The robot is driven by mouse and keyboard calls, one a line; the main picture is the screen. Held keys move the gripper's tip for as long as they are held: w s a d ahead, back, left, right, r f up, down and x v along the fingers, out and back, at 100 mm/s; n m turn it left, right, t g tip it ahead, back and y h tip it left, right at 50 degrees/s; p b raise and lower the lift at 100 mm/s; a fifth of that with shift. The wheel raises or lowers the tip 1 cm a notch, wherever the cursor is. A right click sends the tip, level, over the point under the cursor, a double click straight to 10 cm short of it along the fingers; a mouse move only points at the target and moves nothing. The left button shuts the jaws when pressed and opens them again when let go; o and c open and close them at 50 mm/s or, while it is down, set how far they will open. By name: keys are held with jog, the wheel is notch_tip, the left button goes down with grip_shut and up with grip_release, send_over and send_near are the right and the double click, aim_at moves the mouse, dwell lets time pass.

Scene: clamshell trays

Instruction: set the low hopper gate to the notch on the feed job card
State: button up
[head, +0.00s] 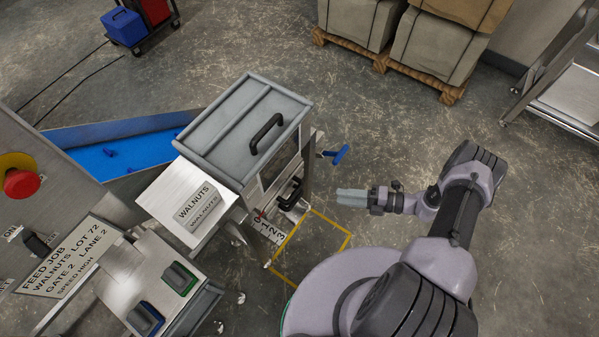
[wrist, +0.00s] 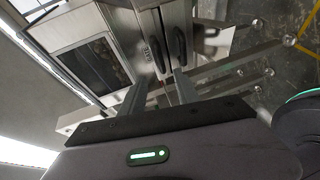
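The feed job card (head: 62,262) lies on the panel at lower left in the head view and reads walnuts, lot 72, gate 2, lane 2, speed high. The hopper (head: 225,135) has a low gate with a black handle (head: 291,193) on its side. A notch scale (head: 270,230) with 1, 2 and 3 sits below it; a red mark shows near its upper end, too small to read surely. My gripper (head: 352,197) is open and empty, to the right of the handle and apart from it. In the wrist view my gripper's fingers (wrist: 160,80) stand apart below two black handles (wrist: 180,45).
A blue-handled lever (head: 336,155) sticks out from the hopper's right side. A yellow floor outline (head: 320,250) lies below the gate. Open floor lies between pallets and arm.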

aim_at(296, 192)
jog(key=x, duration=0.5)
jog(key=b+x, duration=0.1)
jog(key=x, duration=0.5)
jog(key=b+x, duration=0.1)
jog(key=x, duration=0.4)
jog(key=shift+s+a, duration=0.25)
jog(key=shift+a, duration=0.05)
jog(key=shift+c, duration=0.2)
grip_shut()
jog(key=shift+d, duration=0.1)
